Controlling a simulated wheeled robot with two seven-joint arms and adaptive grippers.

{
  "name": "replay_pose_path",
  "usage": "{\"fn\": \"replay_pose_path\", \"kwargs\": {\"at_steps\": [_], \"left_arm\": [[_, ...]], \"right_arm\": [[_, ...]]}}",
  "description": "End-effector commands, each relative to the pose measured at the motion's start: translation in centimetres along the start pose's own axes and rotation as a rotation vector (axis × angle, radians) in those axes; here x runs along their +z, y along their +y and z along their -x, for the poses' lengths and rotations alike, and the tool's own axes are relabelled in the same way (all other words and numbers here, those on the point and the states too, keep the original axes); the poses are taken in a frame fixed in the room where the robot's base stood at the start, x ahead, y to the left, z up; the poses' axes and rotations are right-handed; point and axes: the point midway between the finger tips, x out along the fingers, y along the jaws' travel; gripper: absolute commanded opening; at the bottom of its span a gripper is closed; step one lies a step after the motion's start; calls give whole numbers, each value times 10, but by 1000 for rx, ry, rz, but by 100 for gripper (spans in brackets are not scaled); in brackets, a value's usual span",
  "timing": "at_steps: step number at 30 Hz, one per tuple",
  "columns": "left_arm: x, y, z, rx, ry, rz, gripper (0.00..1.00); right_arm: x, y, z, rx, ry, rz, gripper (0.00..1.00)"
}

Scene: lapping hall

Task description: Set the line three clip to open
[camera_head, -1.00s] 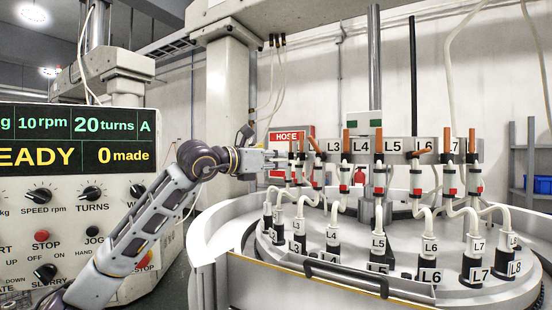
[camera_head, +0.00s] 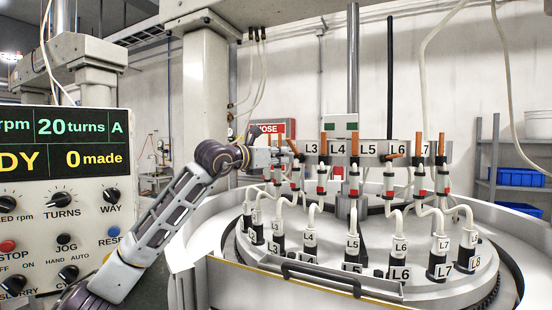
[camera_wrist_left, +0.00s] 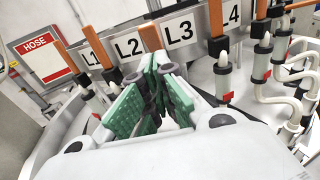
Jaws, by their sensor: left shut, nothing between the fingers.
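A row of clips with orange levers stands along a labelled rail above the round machine. The L3 label (camera_head: 311,148) shows in the head view and, larger, in the wrist view (camera_wrist_left: 179,30). In the wrist view an orange lever (camera_wrist_left: 150,38) stands between the L2 and L3 labels, just beyond my fingertips. In the head view the lever left of L3 (camera_head: 293,146) leans. My left gripper (camera_head: 274,157) is shut and empty at the left part of the row. Its green-padded fingers (camera_wrist_left: 160,82) hide the lower part of that clip. I cannot tell whether they touch it.
The control panel (camera_head: 66,190) stands at the left, beside my arm. The round plate (camera_head: 330,245) carries several labelled hose fittings, with a handled bar (camera_head: 335,279) in front. Blue bins (camera_head: 520,177) sit on shelves.

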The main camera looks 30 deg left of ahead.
Motion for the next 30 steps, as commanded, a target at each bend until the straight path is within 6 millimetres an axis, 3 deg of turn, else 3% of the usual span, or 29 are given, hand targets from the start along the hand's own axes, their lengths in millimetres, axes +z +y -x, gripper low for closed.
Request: {"fn": "replay_pose_path", "kwargs": {"at_steps": [9,30], "left_arm": [[9,0,-10,0,1,0,0],[12,0,-10,0,26,0,0]], "right_arm": [[-2,0,7,-1,0,0,41],[-4,-3,13,-4,2,-1,41]]}}
